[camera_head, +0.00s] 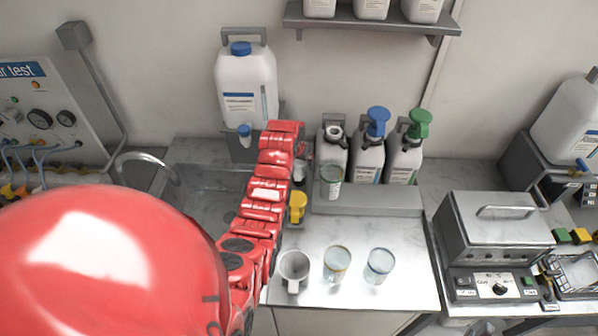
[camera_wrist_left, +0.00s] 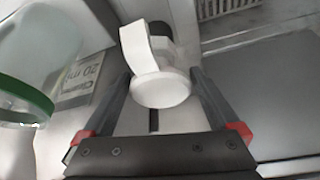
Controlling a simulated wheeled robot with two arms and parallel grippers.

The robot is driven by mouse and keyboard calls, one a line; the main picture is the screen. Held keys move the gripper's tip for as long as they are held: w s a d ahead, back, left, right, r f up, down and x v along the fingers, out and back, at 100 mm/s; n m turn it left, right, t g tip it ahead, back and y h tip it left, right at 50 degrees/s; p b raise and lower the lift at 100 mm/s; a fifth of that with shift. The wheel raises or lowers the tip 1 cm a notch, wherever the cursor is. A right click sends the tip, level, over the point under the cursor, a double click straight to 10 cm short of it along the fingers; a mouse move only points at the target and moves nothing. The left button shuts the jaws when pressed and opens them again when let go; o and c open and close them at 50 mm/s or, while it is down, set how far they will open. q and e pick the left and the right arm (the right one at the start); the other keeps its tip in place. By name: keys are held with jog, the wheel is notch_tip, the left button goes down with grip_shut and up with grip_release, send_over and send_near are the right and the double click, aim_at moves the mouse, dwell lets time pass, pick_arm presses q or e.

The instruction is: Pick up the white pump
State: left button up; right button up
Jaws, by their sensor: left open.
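The white pump (camera_wrist_left: 160,85) shows in the left wrist view with a round white cap, a flat white spout and a dark part behind. It lies between the two fingers of my left gripper (camera_wrist_left: 162,92), which is open; I cannot tell whether either finger touches it. In the head view, a small white piece (camera_head: 299,174) beside the gripper (camera_head: 303,158) seems to be the pump, mostly hidden by my red arm. A white bottle (camera_head: 331,151) with no coloured pump stands just right of the gripper. My right gripper is not in view.
A green-rimmed clear cup (camera_head: 332,182) stands close to the gripper, on the grey ledge (camera_head: 385,201). Bottles with blue (camera_head: 377,122) and green pumps (camera_head: 418,124) stand behind. A mug (camera_head: 293,271) and two glasses are in front. A sink (camera_head: 205,195) lies left.

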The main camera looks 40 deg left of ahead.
pick_arm(q)
grip_shut()
dwell(0.5)
